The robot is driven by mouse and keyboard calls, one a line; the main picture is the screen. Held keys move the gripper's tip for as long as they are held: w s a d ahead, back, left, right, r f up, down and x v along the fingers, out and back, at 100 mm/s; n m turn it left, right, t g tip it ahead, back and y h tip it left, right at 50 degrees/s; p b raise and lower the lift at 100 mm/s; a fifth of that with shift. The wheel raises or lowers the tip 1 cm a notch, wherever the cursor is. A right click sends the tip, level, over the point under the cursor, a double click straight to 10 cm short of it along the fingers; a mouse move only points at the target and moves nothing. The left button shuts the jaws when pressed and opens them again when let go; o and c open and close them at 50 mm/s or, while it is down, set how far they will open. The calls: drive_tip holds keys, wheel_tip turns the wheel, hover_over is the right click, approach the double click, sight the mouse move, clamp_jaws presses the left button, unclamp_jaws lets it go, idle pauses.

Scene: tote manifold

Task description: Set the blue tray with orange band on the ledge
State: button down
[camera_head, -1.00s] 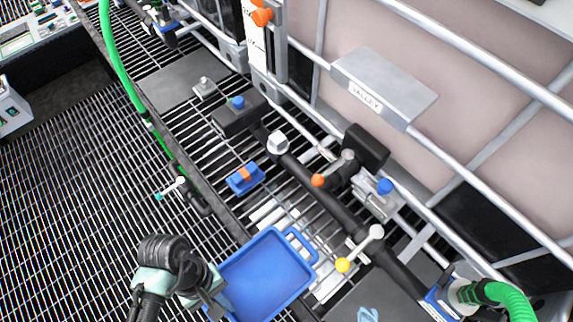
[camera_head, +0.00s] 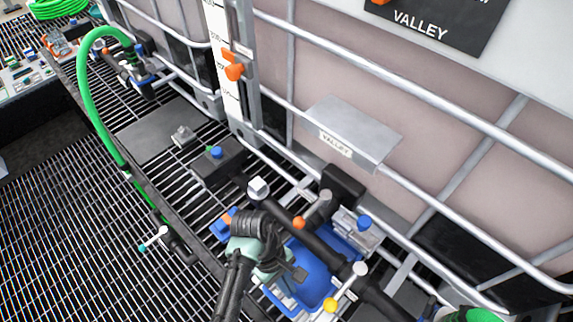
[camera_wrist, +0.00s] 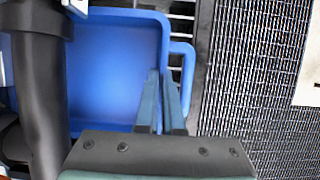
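A blue tray (camera_head: 302,283) lies partly behind the black pipe (camera_head: 322,250) in the head view, with blue showing on both sides of it. No orange band is visible on the tray. In the wrist view the tray (camera_wrist: 112,70) has a loop handle on its right side, and the pipe covers its left part. My gripper (camera_wrist: 165,105) has its fingers close together on either side of the tray's right wall, apparently clamping it. In the head view my gripper (camera_head: 285,275) is over the tray's near-left side. A grey ledge-like plate labelled VALLEY (camera_head: 352,132) juts from the tank cage.
Valves with orange, blue and yellow knobs (camera_head: 330,305) crowd the pipe. A small blue block with orange (camera_head: 221,224) sits left of my wrist. Cage rails (camera_head: 440,205) run behind. Open grating (camera_head: 75,215) lies at left, with a green hose (camera_head: 88,110) beside it.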

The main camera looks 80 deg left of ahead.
drive_tip(key=f, duration=0.6)
drive_tip(key=shift+s+d+f, duration=0.15)
drive_tip(key=shift+d, duration=0.05)
drive_tip(key=shift+a+f, duration=0.1)
drive_tip(key=shift+a, duration=0.05)
drive_tip(key=shift+f, duration=0.15)
drive_tip(key=shift+f, duration=0.15)
drive_tip(key=c, duration=1)
unclamp_jaws()
drive_tip(key=shift+c, duration=0.2)
drive_tip(key=v, duration=1.2)
